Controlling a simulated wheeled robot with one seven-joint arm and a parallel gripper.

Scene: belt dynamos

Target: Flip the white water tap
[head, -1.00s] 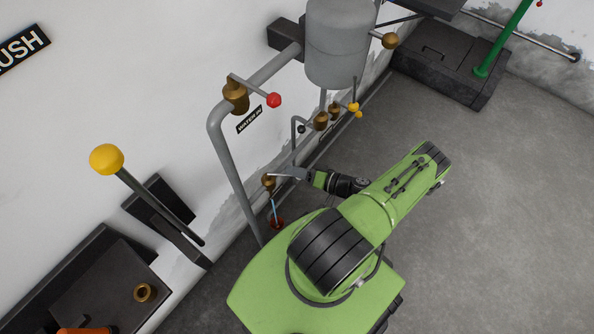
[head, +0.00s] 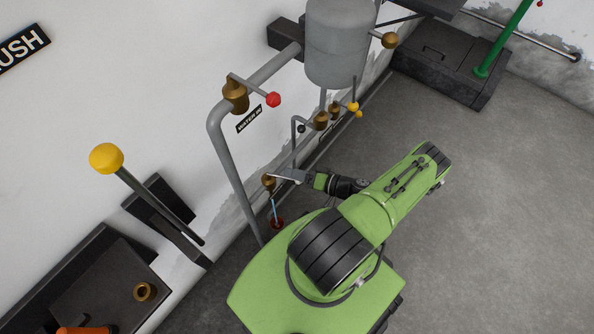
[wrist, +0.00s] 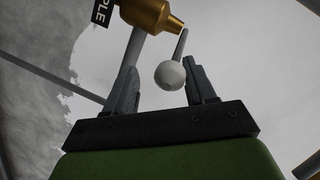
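The white water tap shows in the wrist view as a white ball knob (wrist: 170,75) on a thin grey lever, joined to a brass valve body (wrist: 152,14). My gripper (wrist: 162,82) is open, with one finger on each side of the knob. The knob sits closer to the right finger, with a clear gap to the left finger; I cannot tell whether it touches the right one. In the head view my gripper (head: 288,176) is at the low brass tap (head: 268,181) by the wall, and the white knob cannot be made out there.
A thin blue stream (head: 274,207) runs below the tap to a small red thing (head: 277,223) at the floor. A grey pipe (head: 232,172) stands beside it. A red-knobbed valve (head: 236,97) and yellow-knobbed valve (head: 353,107) are higher up.

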